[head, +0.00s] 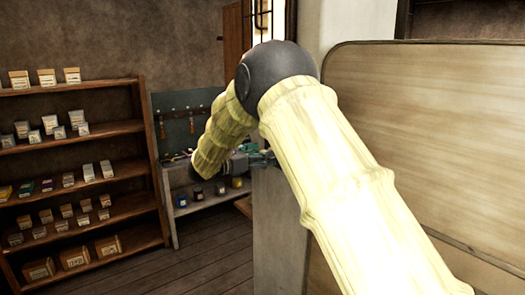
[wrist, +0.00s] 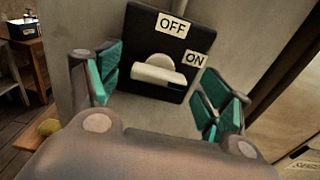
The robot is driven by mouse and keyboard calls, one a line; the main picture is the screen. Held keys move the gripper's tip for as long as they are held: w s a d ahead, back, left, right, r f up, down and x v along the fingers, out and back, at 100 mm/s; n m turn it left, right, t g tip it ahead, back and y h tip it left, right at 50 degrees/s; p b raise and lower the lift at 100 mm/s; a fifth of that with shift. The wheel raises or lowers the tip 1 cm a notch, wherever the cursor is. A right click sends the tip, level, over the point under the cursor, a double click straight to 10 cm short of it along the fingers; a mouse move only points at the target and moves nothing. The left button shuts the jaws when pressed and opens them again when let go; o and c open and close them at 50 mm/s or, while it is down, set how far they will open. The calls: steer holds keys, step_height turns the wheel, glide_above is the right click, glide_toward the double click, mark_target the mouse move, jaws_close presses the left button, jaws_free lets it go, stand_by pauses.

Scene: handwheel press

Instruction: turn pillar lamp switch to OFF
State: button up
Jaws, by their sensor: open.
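The lamp switch is a black plate (wrist: 125,50) on the grey pillar (wrist: 85,20) in the wrist view. An OFF label (wrist: 173,25) is at its top and an ON label (wrist: 195,60) at its right. A cream rotary knob (wrist: 158,74) has its bar lying crosswise, with a dark mark near the right end, just below the ON label. My gripper (wrist: 168,80) is open, with one teal-padded finger left of the knob and the other to its right. The knob shows between them; contact is not visible. In the head view my arm hides the switch.
In the head view a wooden shelf (head: 80,130) with boxes stands at left, and a workbench (head: 200,203) with jars stands behind my arm. A large wooden panel (head: 440,130) fills the right. Open floor (head: 215,260) lies between shelf and pillar.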

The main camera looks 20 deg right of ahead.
steer(key=shift+d, duration=0.15)
steer(key=c, duration=1)
steer(key=shift+f+n+b, duration=0.2)
steer(key=shift+n+b, duration=0.1)
steer(key=shift+b, duration=0.7)
steer(key=n+b, duration=0.4)
steer(key=n, duration=0.1)
steer(key=n+b, duration=0.5)
steer(key=n, duration=0.1)
steer(key=n+b, duration=0.5)
steer(key=n, duration=0.1)
steer(key=shift+w, duration=0.3)
steer(key=shift+n, duration=0.3)
